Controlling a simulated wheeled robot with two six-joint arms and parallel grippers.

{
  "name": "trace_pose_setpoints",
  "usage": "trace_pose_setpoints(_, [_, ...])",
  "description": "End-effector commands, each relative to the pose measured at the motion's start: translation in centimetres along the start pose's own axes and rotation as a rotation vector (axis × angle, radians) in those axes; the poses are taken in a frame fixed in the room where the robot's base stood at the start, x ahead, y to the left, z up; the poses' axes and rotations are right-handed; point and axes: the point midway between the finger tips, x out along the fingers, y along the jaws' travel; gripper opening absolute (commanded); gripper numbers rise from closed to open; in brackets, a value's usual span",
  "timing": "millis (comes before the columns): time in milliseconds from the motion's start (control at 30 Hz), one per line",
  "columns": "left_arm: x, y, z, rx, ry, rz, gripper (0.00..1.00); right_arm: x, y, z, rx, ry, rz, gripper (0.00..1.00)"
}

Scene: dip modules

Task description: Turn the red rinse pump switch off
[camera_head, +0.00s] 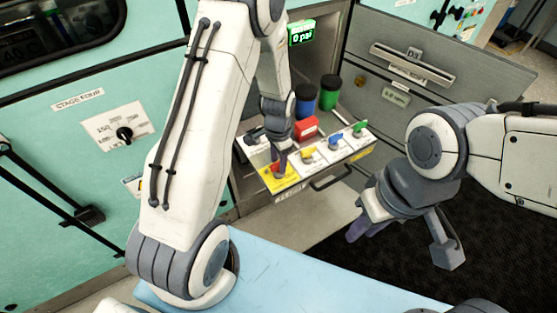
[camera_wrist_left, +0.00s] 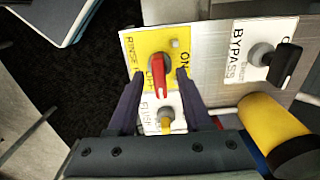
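The red rinse pump switch (camera_head: 278,170) sits on a yellow plate (camera_head: 290,179) at the left of the tilted control panel. In the left wrist view the red switch (camera_wrist_left: 158,76) shows its lever pointing toward the bottom of the picture. "RINSE P" and "ON" can be read on the yellow plate (camera_wrist_left: 148,42); other lettering is partly covered. My left gripper (camera_wrist_left: 160,76) is open, with one dark purple finger on each side of the switch; I cannot tell if either touches it. My right gripper (camera_head: 362,222) hangs right of the panel, away from it, its fingers mostly hidden.
Yellow (camera_head: 307,155), blue (camera_head: 335,142) and green (camera_head: 359,129) switches sit along the panel. A black BYPASS switch (camera_wrist_left: 283,63) is close by. A handle (camera_head: 330,182) is below.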

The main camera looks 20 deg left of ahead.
Motion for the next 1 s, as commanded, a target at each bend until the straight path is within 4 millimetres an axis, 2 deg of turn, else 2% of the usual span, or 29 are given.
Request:
trace_pose_setpoints(300, [-0.7,0.0,-0.1,-0.001,0.003,-0.002,0.50,0.0,0.0,0.0,0.000,0.000,0.000,0.30])
trace_pose_setpoints(367, [-1.4,-0.1,-0.1,-0.001,0.004,-0.003,0.50,0.0,0.0,0.0,0.000,0.000,0.000,0.30])
trace_pose_setpoints(733, [-8.5,-0.1,-0.1,-0.001,0.004,-0.003,0.50,-0.3,0.0,0.0,0.000,0.000,0.000,0.30])
trace_pose_setpoints(867, [-9.9,-0.1,0.0,-0.001,0.002,-0.002,0.50,-0.3,0.0,0.0,0.000,0.000,0.000,0.30])
trace_pose_setpoints(1000, [-10.4,0.0,0.1,-0.001,0.000,0.000,0.50,-0.3,0.0,0.0,0.000,0.000,0.000,0.30])
